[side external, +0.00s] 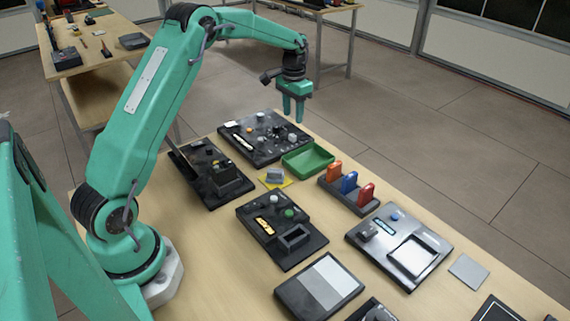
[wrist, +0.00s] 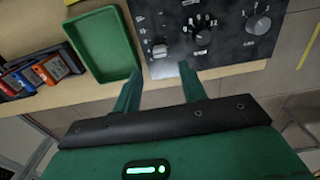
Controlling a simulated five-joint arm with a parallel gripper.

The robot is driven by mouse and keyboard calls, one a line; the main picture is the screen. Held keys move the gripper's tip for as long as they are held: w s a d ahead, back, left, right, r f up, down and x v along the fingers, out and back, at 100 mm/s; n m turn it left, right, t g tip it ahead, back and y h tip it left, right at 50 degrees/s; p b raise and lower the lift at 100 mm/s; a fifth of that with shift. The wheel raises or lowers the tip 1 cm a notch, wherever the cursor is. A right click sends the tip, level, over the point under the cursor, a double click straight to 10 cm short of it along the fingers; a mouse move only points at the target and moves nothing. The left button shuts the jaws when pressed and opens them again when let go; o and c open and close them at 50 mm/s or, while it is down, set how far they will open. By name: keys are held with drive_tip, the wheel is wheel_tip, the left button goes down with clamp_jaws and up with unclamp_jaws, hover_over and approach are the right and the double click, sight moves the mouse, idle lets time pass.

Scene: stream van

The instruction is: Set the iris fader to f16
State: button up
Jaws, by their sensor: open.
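A dark control panel (side external: 250,147) lies at the far end of the bench. It fills the upper right of the wrist view (wrist: 225,50). At its left there, a pale fader cap (wrist: 159,51) sits at the near end of a marked slot. The scale print is too small to read, so I cannot tell its setting.
Two round knobs (wrist: 203,36) and (wrist: 258,23) sit right of the fader. A green tray (side external: 308,158) adjoins the panel, with a rack of coloured blocks (side external: 349,184) beyond. Other dark devices (side external: 210,172) stand nearby. Air around my gripper is clear.

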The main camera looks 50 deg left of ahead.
sight(293, 134)
drive_tip(key=shift+f, duration=3.8)
clamp_jaws()
